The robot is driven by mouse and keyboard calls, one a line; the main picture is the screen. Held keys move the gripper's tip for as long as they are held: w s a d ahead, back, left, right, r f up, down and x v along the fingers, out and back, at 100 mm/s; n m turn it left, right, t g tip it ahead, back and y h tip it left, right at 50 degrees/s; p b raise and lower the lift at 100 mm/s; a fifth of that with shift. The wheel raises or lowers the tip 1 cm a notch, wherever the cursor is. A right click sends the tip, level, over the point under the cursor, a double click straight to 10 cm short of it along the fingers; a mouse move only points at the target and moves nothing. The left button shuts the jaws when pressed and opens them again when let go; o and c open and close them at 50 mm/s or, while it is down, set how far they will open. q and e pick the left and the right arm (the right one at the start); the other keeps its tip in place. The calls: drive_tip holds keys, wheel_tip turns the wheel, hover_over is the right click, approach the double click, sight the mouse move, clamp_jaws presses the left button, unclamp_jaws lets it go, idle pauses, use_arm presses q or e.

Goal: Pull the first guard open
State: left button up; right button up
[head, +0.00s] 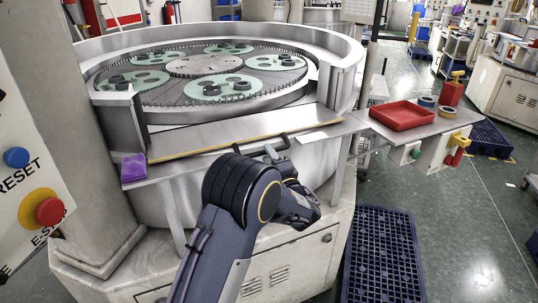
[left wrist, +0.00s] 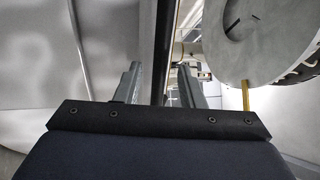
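The guard (head: 215,136) is a flat grey metal panel with a yellow edge strip at the front of the round lapping machine. A dark bar handle (head: 252,152) sticks out from its front edge. My left gripper (head: 277,153) is at the handle's right part, partly hidden behind my own wrist. In the left wrist view the two fingers (left wrist: 158,82) stand apart, with a dark bar (left wrist: 163,45) running between them. Gaps show beside the bar, and I cannot make out firm contact. My right gripper is in neither view.
Toothed discs (head: 205,67) lie inside the machine's round tub. A side shelf on the right holds a red tray (head: 402,115) and tape rolls. A purple block (head: 133,167) sits at the ledge's left end. A blue pallet (head: 385,255) lies on the floor at right.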

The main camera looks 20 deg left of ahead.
use_arm(q)
drive_tip(key=shift+w+a, duration=0.15)
clamp_jaws()
drive_tip(key=shift+g+h, duration=0.7)
wheel_tip(320, 180, up, 4)
drive_tip(key=shift+r, duration=0.15)
unclamp_jaws()
